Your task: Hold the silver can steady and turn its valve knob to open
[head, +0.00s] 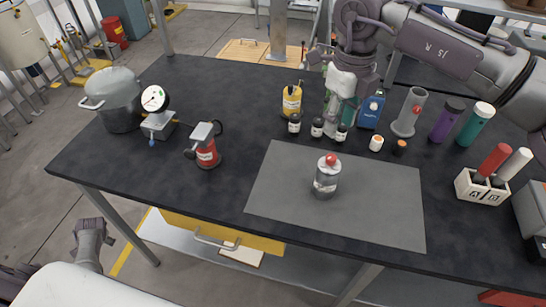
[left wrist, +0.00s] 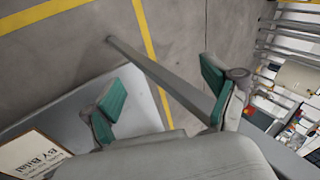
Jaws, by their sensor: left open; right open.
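The silver can (head: 325,185) stands upright on the grey mat (head: 385,210) in the head view. Its red valve knob (head: 331,160) is on top, and a pale label shows on its side. My right gripper (head: 338,118) points down behind the can, over the back part of the table near the small jars. It is apart from the can, open, and partly hides what is behind it. My left gripper (left wrist: 155,95) shows in the left wrist view with its green finger pads wide apart and nothing between them. It is away from the can, with floor and a table leg beyond it.
Small dark jars (head: 317,127), a yellow bottle (head: 292,100) and a blue bottle (head: 371,110) crowd the back near my right gripper. A red canister (head: 206,152), a gauge (head: 154,99) and a pot (head: 118,112) stand left. The mat around the can is clear.

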